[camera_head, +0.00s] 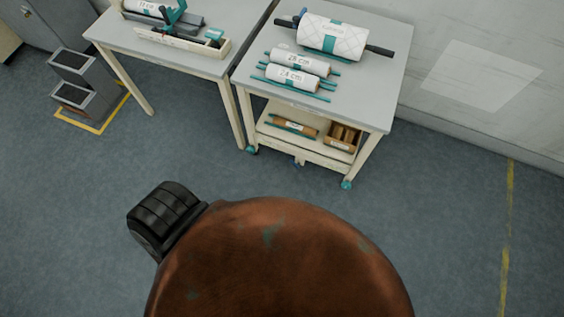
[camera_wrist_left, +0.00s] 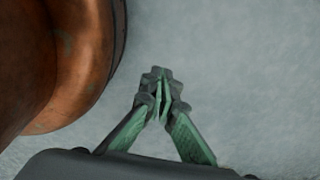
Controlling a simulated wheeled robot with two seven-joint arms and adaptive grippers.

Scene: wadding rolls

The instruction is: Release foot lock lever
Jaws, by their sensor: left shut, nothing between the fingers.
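The wheeled cart (camera_head: 380,105) stands at the upper middle of the head view, with a grey top and a cream lower frame. Teal casters show at the front left leg (camera_head: 252,149) and the front right leg (camera_head: 347,184). My left gripper (camera_wrist_left: 159,85) shows only in the left wrist view, with green fingers shut and empty above the grey floor. It is beside my brown body, with no cart part in that view. My right gripper is not in view.
White rolls marked 26 cm (camera_head: 300,63) and 24 cm (camera_head: 293,78) and a large roll (camera_head: 333,38) lie on the cart. A grey-topped table (camera_head: 205,65) stands at its left, and grey bins (camera_head: 85,85) further left. The floor (camera_head: 420,200) before the cart is clear.

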